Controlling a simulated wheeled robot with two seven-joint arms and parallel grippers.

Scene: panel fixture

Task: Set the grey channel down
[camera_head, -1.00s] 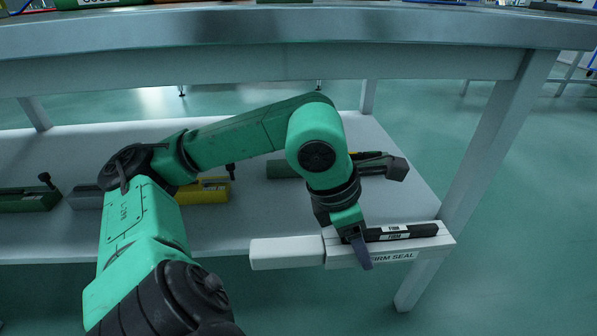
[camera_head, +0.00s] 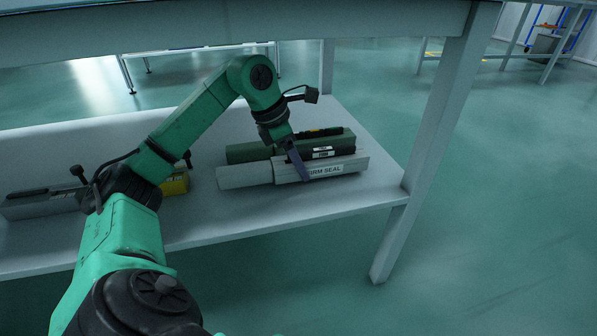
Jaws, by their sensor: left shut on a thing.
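The grey channel (camera_head: 245,176) is a long pale bar with a "FIRM SEAL" label on its front, in the middle of the head view. My left gripper (camera_head: 297,168) is shut on it near its middle, with one dark finger down across its front face. The channel is about level, over the lower shelf (camera_head: 290,218) and in front of a green channel (camera_head: 248,153). I cannot tell whether its underside touches the shelf. A dark strip with white "FIRM" tags (camera_head: 322,153) shows along its top right. My right gripper is not in view.
A yellow block (camera_head: 176,184) and another grey channel (camera_head: 40,205) lie on the shelf at left. A table leg (camera_head: 428,150) stands to the right, and the tabletop edge (camera_head: 240,22) runs above. The shelf front is clear.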

